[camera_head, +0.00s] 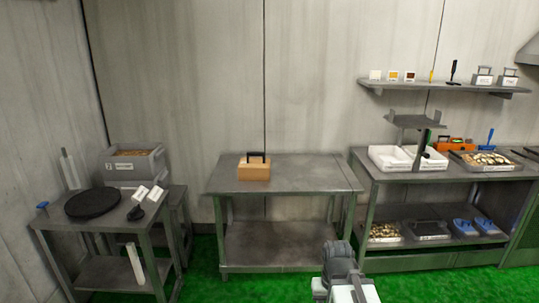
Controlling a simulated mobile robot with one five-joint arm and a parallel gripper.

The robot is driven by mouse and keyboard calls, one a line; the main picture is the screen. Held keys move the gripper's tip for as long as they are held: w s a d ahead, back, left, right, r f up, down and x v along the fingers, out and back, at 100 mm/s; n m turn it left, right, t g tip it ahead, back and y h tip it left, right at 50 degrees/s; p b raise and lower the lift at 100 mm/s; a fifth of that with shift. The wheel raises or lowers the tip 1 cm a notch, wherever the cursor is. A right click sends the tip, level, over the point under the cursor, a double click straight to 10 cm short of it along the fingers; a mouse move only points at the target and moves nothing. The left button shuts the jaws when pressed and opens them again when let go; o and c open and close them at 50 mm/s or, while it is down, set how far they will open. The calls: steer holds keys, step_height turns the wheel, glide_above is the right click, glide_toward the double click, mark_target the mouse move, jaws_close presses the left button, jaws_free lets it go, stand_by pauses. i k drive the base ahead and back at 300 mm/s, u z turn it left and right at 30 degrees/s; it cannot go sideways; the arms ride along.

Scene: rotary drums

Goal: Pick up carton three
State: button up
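A tan carton (254,172) with a black handle on top stands upright on the middle steel table (315,178), left of the table's centre. No number is readable on it, so I cannot tell whether it is carton three. Small grey cartons with handles, one (483,79) beside another (508,80), stand at the right of the wall shelf; their labels are too small to read. My gripper (346,290) is at the bottom edge, right of centre, well in front of the middle table and apart from every carton. Its fingers are not clearly visible.
A left table (160,205) holds a black disc (93,203), white blocks and a grey bin (133,165). The right bench (390,178) holds white bins, a scale and trays, under a wall shelf (440,87). Green floor (250,285) lies open in front.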

mark_target(248, 170)
steer(key=i, duration=2.7)
steer(key=u, duration=2.95)
